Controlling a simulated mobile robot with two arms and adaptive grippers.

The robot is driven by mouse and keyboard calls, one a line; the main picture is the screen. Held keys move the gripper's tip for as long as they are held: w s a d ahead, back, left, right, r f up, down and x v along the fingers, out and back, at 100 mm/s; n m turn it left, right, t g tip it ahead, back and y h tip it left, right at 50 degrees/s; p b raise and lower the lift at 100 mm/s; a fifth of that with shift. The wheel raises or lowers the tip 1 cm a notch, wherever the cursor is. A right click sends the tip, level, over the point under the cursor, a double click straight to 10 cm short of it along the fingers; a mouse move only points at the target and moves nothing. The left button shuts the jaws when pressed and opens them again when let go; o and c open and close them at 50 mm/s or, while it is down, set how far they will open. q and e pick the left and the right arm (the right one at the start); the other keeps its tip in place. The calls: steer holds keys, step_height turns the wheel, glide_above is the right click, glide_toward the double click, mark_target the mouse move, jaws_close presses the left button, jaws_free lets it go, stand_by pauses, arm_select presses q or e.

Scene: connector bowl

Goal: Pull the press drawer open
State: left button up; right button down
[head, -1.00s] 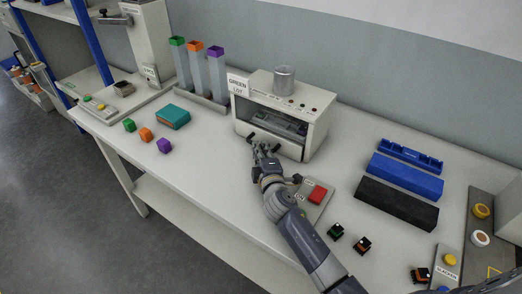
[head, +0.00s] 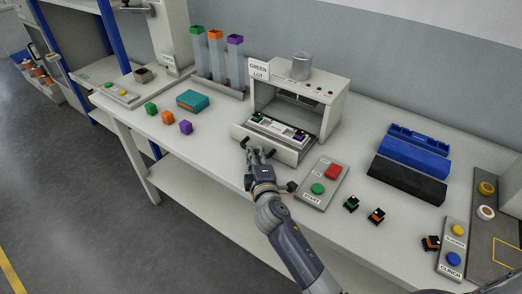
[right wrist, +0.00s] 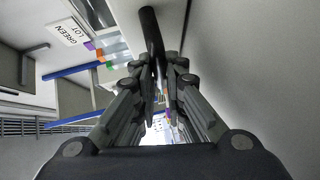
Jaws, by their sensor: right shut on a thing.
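The press (head: 335,110) is a pale box with a GREEN LOT sign (head: 258,70) and a metal cylinder on top. Its drawer (head: 292,152) stands pulled out of the front, showing a fixture (head: 277,129) with small coloured parts inside. My right gripper (head: 257,153) is at the black handle on the drawer front. In the right wrist view, the black handle bar (right wrist: 151,30) runs between the fingertips of my right gripper (right wrist: 160,65), which are shut on it. My left gripper is not in view.
A control panel (head: 312,196) with red and green buttons lies right of the drawer. Black connectors (head: 376,216) and blue and black blocks (head: 409,178) lie further right. Coloured cubes (head: 168,117) and a teal box (head: 193,100) lie left. Table is clear before the cubes.

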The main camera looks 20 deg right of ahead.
steer(key=s+a, duration=0.2)
steer(key=shift+a+f, duration=0.1)
steer(key=shift+a, duration=0.25)
steer(key=shift+s, duration=0.15)
steer(key=shift+a, duration=0.1)
steer(key=c, duration=1.7)
jaws_free()
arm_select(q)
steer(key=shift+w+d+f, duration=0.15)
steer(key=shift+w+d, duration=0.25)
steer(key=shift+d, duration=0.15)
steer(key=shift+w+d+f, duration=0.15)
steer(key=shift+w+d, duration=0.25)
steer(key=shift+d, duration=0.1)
arm_select(e)
steer(key=shift+o, duration=0.2)
steer(key=shift+s, duration=0.15)
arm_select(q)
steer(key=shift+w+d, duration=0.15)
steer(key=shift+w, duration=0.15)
arm_select(e)
steer(key=s+a+r, duration=0.1)
steer(key=s, duration=1)
steer(key=shift+s+a+r, duration=0.15)
steer(key=shift+s+r, duration=0.15)
steer(key=shift+r, duration=0.1)
